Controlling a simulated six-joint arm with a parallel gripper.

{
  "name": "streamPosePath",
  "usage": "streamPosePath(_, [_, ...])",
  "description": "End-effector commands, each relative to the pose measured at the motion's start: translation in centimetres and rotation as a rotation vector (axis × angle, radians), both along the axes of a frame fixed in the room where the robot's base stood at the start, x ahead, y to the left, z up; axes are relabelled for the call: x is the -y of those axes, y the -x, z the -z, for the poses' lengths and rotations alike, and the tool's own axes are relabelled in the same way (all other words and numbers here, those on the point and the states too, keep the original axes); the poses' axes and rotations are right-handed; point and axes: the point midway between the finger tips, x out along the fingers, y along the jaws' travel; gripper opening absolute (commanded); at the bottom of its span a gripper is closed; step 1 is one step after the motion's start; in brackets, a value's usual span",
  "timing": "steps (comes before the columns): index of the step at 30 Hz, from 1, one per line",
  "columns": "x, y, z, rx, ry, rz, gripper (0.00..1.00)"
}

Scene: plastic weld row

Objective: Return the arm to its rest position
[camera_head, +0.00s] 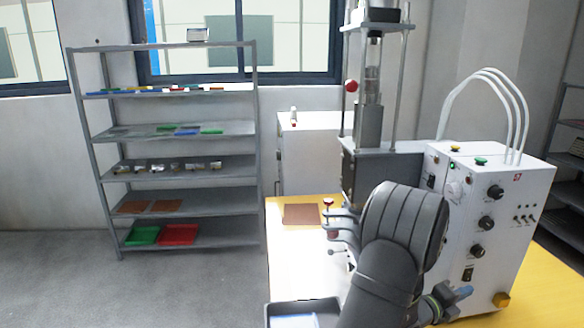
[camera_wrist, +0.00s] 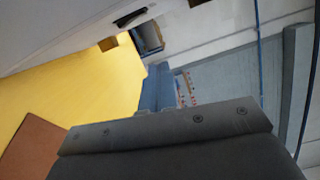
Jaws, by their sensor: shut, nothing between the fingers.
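My arm stands in the foreground of the head view, dark grey and bent, in front of the welding machine. Part of the machine and table is hidden behind my arm in the head view.
A dark tray (camera_head: 275,310) sits at the table's front left. A brown sheet (camera_head: 300,214) lies near the press column (camera_head: 368,125). A shelf rack (camera_head: 180,131) stands at the left by the wall, with a white cabinet (camera_head: 310,160) beside it. Open floor lies at the left.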

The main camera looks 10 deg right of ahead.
Motion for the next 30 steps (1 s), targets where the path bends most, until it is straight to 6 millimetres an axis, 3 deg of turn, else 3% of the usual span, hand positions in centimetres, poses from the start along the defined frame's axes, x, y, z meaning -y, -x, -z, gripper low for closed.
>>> streamPosePath(5, [3.2,-0.7,0.1,0.0,0.0,0.001,0.0])
streamPosePath(8, [3.5,-0.1,1.8,-0.005,-0.003,-0.002,0.0])
streamPosePath(18, [-2.0,1.0,1.5,0.0,0.0,-0.005,0.0])
streamPosePath(30, [-2.7,1.2,1.5,-0.001,0.001,-0.004,0.0])
